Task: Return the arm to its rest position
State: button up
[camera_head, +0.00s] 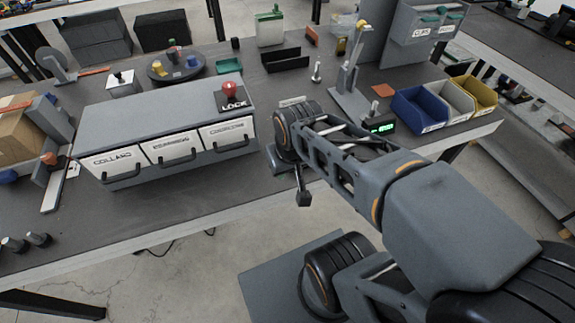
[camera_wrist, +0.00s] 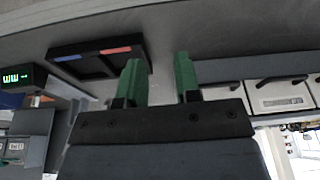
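My gripper (camera_wrist: 158,82) shows in the wrist view as two green fingers standing well apart, with nothing between them. In the head view my arm reaches from the lower right up to the front edge of the workbench (camera_head: 215,215). Its far end is just right of the drawer unit (camera_head: 165,120), and the gripper fingers are not clearly visible there. In the wrist view, the fingers point toward the grey bench surface, near a black tray (camera_wrist: 135,48) with blue and red marks.
The drawer unit has a red LOCK knob (camera_head: 230,90) on top. A stand with a green display (camera_head: 382,128) is close beyond my arm. Blue, white and yellow bins (camera_head: 418,112) are at the right. Open floor lies in front of the bench.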

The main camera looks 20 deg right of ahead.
jog(key=shift+r, duration=0.1)
notch_tip(320, 180, up, 10)
jog(key=p, duration=0.9)
jog(key=shift+s+a+t, duration=0.15)
jog(key=shift+a+t, duration=0.05)
jog(key=shift+t, duration=0.1)
